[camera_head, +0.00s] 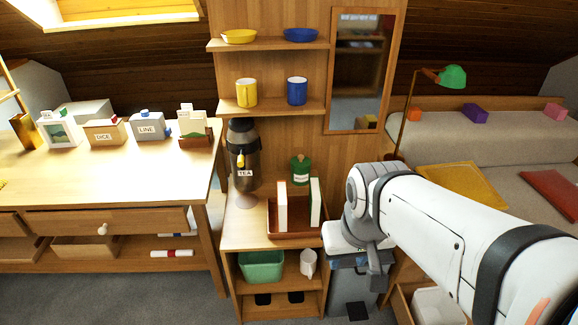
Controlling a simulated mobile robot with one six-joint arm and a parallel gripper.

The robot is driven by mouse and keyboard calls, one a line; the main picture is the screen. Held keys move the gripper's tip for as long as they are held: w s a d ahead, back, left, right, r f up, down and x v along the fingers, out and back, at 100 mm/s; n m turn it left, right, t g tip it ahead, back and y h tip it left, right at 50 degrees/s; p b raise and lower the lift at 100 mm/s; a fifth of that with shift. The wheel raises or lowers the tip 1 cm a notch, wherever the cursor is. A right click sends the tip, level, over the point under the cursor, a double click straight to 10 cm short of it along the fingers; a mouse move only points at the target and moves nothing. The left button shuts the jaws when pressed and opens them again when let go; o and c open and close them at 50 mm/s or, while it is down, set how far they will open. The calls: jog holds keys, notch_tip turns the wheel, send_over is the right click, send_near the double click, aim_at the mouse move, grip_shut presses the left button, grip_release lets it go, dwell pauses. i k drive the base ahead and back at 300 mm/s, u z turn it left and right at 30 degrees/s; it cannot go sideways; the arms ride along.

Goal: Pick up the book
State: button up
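Two thin upright book-like items stand in a brown wooden tray (285,237) on the low cabinet. The left one (282,207) shows a pale edge and a reddish side. The right one (315,204) shows a pale edge and a dark green side. I cannot tell which is the task's book. My white arm reaches in from the lower right. My gripper (376,280) points down to the right of the tray, apart from both items. Its fingers are seen edge-on and partly hidden, so their opening is unclear.
A dark TEA urn (243,150) and green jar (300,170) stand beside and behind the tray. Shelves above hold mugs and bowls. A grey bin (350,285) stands below my gripper. A desk (100,180) is left; a sofa (480,140) is right. Grey floor shows in front.

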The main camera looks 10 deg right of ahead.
aim_at(314, 197)
jog(key=z, duration=0.15)
jog(key=i, duration=0.9)
jog(key=u, duration=0.05)
